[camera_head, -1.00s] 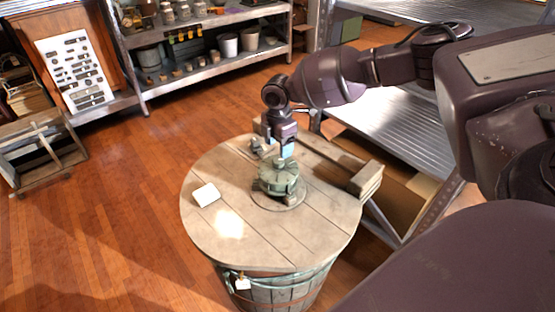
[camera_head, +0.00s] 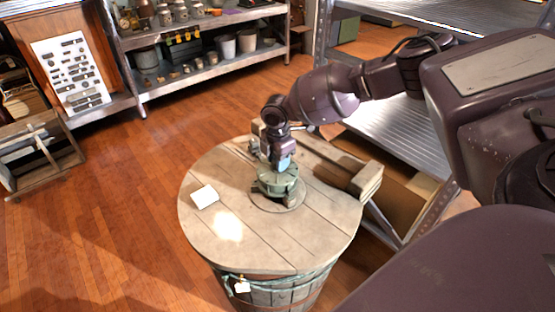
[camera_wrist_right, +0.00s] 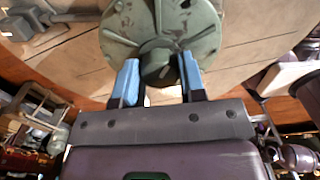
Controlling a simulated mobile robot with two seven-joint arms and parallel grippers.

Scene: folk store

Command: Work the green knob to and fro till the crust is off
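The green knob (camera_wrist_right: 157,62) is the darker round piece at the middle of a worn green metal fitting (camera_head: 275,187). The fitting sits on a round plate on the wooden barrel top (camera_head: 225,225), and its flange (camera_wrist_right: 122,32) fills the upper wrist view. My right gripper (camera_head: 283,166) points down at the fitting. In the wrist view its two blue fingertips (camera_wrist_right: 158,75) stand on either side of the knob, very close to it. Whether they press on it I cannot tell. The crust cannot be made out clearly. My left gripper is not in view.
A small white block (camera_head: 205,196) lies on the barrel top, left of the fitting. A wooden block (camera_head: 366,180) stands at the top's right edge. Metal shelving (camera_head: 395,135) is close behind on the right. Shelves with pots (camera_head: 227,47) stand farther back.

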